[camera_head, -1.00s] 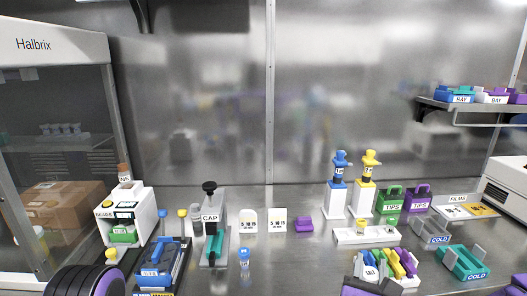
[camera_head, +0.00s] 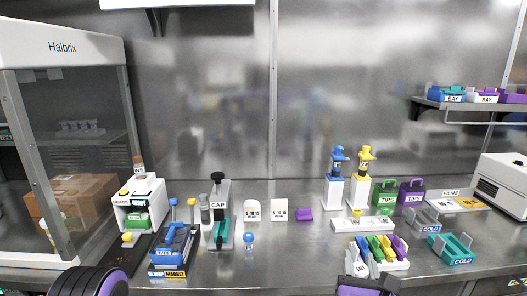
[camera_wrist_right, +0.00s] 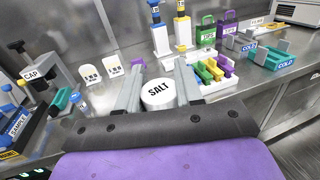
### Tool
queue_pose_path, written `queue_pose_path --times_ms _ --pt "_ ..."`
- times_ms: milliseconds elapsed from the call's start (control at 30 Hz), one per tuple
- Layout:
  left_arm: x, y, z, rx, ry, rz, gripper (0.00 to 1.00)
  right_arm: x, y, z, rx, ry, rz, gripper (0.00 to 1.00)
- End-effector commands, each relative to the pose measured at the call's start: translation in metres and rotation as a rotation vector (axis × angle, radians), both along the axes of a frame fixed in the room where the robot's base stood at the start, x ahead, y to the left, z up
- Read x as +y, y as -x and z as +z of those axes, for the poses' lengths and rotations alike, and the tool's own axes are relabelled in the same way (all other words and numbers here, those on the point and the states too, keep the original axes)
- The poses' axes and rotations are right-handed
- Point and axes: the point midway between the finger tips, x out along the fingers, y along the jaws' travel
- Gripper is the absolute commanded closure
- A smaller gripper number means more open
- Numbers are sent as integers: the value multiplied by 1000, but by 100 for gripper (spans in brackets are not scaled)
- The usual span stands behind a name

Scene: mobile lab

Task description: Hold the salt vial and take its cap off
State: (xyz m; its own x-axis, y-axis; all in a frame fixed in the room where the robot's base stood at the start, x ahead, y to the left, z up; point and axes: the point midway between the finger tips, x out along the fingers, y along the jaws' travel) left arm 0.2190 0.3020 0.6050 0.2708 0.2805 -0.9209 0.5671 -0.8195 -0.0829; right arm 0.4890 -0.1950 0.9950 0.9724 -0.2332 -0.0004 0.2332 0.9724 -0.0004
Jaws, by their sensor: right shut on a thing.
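The salt vial shows its round white cap, marked SALT (camera_wrist_right: 158,93), in the right wrist view. The cap sits between the two grey fingers of my right gripper (camera_wrist_right: 160,92), which is shut on the vial. The vial's body below the cap is hidden. In the head view, the white labelled vial top (camera_head: 362,269) shows at the bottom, just above the dark body of my right gripper (camera_head: 365,273) and in front of a tube rack. My left gripper's fingers are not in view; only a black and purple part of my left arm shows at bottom left.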

Motion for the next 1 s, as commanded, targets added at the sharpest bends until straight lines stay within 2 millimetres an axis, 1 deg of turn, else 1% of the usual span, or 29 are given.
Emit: queue_pose_path --times_ms 67,167,300,400,500,667,767,867,1000 --pt "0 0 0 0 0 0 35 4 -5 -14 2 3 60 100" --pt "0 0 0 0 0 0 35 8 -9 -45 8 5 149 100" --pt "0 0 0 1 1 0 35 7 -4 -98 9 4 237 100" --pt "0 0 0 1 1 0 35 0 2 -125 7 1 241 100" --pt "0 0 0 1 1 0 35 -2 7 -136 2 -1 237 100" --pt "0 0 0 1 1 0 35 -2 7 -137 -1 0 239 100" --pt "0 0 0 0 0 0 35 5 8 -140 0 0 271 100" --pt "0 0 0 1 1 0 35 25 12 -150 4 1 370 100" --pt "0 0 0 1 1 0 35 67 18 -167 3 4 578 100"
